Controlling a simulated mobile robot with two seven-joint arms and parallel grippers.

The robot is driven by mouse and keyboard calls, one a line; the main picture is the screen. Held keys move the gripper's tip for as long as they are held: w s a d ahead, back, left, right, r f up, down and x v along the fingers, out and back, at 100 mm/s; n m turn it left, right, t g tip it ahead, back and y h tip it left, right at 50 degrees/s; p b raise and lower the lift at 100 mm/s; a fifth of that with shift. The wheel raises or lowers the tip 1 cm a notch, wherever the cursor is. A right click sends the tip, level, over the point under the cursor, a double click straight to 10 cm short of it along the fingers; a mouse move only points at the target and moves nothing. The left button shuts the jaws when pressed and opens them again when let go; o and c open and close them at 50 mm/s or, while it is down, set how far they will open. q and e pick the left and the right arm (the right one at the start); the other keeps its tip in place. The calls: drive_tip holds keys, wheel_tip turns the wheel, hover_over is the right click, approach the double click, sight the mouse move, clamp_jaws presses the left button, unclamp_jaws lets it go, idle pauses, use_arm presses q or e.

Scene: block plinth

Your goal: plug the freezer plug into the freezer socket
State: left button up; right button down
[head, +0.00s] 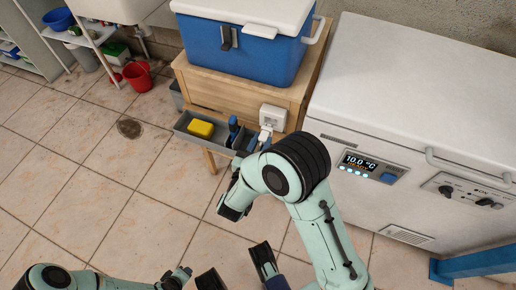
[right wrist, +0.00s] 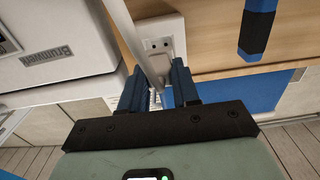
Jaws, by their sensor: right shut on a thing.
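The freezer socket (head: 273,116) is a white box on the right end of the wooden stand. In the right wrist view its face with two holes (right wrist: 159,44) shows just beyond my fingertips. My right gripper (head: 260,141) is shut on the white freezer plug (head: 265,134), close below the socket. In the right wrist view the blue fingers (right wrist: 157,92) hide most of the plug. I cannot tell whether the plug touches the socket. My left gripper (head: 265,262) shows only in part at the bottom edge of the head view, and its jaws are unclear.
The white freezer (head: 400,80) with its lit display (head: 360,163) stands right of the stand. A blue cooler (head: 240,50) sits on the stand (head: 195,80). An open grey drawer (head: 181,125) holds a yellow sponge (head: 201,128) and a blue-black tool (head: 233,129).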

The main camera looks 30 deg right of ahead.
sight(266, 133)
drive_tip(key=shift+w+d, duration=0.45)
drive_tip(key=shift+d, duration=0.1)
drive_tip(key=shift+p, duration=0.35)
idle(0.4)
drive_tip(key=shift+x, duration=1.4)
drive_tip(key=shift+c, duration=1.3)
unclamp_jaws()
drive_tip(key=shift+p+v, duration=0.6)
drive_tip(key=shift+v, duration=1.95)
